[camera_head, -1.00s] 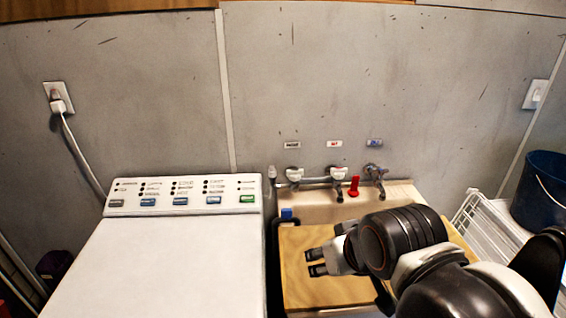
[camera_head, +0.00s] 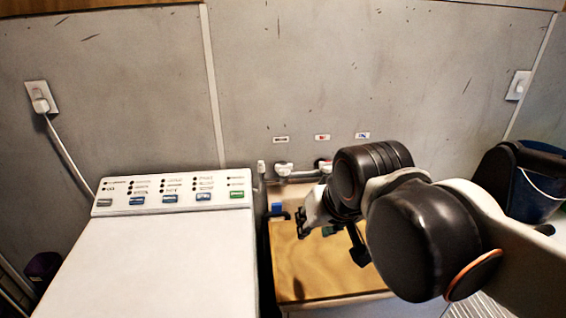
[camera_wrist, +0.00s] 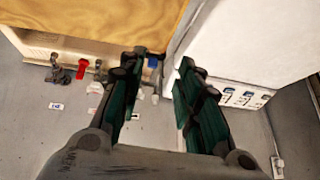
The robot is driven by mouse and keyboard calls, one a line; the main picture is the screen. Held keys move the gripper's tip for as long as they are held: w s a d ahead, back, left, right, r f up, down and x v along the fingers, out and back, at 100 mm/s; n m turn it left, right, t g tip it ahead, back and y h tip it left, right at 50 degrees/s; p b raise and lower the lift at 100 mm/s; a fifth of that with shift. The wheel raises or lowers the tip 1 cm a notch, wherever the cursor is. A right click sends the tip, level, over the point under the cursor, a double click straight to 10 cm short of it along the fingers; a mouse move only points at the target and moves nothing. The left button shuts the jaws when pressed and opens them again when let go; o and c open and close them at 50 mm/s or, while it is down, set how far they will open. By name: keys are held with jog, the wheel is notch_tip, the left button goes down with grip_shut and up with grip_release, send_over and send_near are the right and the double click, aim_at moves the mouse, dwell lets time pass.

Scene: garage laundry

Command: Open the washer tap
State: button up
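Three taps share a pipe on the wall above the sink. The leftmost tap (camera_head: 284,168), with a white handle, sits under a dark-lettered label (camera_head: 281,139) too small to read. The middle tap (camera_head: 322,163) is partly covered by my arm, and the right tap is hidden in the head view. The wrist view shows the right tap (camera_wrist: 57,72) and a red handle or lever (camera_wrist: 82,68); my finger hides much of the leftmost tap's area. My gripper (camera_wrist: 164,64) is open and empty. In the head view my gripper (camera_head: 302,225) is below and in front of the leftmost tap, apart from it.
A white washing machine (camera_head: 160,265) stands close on the left, its control panel (camera_head: 170,192) at the back. A tan board (camera_head: 305,275) covers the sink front. A blue bucket (camera_head: 535,190) is at the right.

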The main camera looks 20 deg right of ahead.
jog(key=w+d+r+m+g+p, duration=0.15)
jog(key=w+r+m, duration=0.3)
jog(key=w, duration=0.65)
jog(key=w+d+r+m+g+p, duration=0.15)
jog(key=w+r+m, duration=0.35)
jog(key=w, duration=0.6)
jog(key=m+g+p, duration=0.3)
jog(key=m+g, duration=0.1)
jog(key=m, duration=0.5)
send_over(283, 165)
notch_tip(283, 165, down, 9)
jog(key=f+b, duration=0.3)
jog(key=f, duration=1)
jog(key=shift+w+f, duration=0.2)
grip_shut()
